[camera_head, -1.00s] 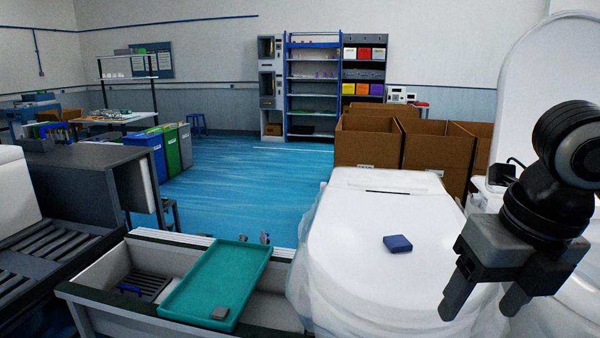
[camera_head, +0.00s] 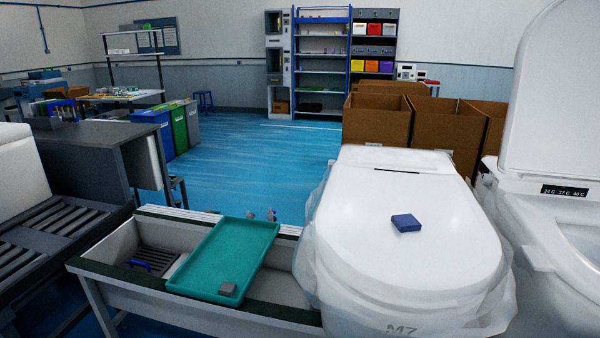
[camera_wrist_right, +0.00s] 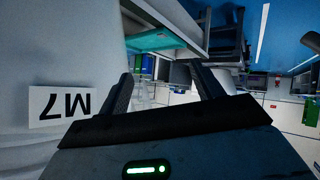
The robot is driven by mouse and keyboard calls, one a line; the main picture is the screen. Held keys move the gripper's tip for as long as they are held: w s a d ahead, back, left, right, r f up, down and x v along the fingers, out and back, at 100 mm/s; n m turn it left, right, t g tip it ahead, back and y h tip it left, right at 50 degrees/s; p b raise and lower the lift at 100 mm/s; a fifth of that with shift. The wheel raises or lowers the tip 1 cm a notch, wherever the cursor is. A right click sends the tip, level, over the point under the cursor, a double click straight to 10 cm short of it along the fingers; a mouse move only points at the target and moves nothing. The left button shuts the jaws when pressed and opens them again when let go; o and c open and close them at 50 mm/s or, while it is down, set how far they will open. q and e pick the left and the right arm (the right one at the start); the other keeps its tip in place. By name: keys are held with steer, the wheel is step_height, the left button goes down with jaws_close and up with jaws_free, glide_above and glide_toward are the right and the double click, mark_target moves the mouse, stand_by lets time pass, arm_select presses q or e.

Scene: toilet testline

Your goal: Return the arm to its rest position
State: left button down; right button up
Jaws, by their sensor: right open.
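My right gripper (camera_wrist_right: 165,92) shows in the right wrist view with its two fingers apart and nothing between them. It is out of the head view. In the wrist view a white surface with an M7 label (camera_wrist_right: 62,104) is to the left of the fingers. My left gripper is in neither view. In the head view a dark blue block (camera_head: 406,223) lies on the closed lid of the white toilet (camera_head: 365,255), which is wrapped in clear plastic and marked M7.
A teal tray (camera_head: 212,275) holding a small grey block (camera_head: 228,289) rests across a trough (camera_head: 130,237) left of the toilet. A second toilet (camera_head: 560,215) with a raised lid stands at right. Cardboard boxes (camera_head: 376,120) stand behind. The blue floor (camera_head: 255,160) beyond the trough is mostly clear.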

steer(key=s+d+f+m+h, duration=0.3)
steer(key=s+d+f+m, duration=0.1)
steer(key=s+f+m, duration=0.4)
steer(key=s+f, duration=0.2)
steer(key=s, duration=0.2)
steer(key=shift+s+d+t+h, duration=0.15)
steer(key=shift+d+t+h, duration=0.15)
steer(key=shift+d+t, duration=0.1)
steer(key=shift+f, duration=0.1)
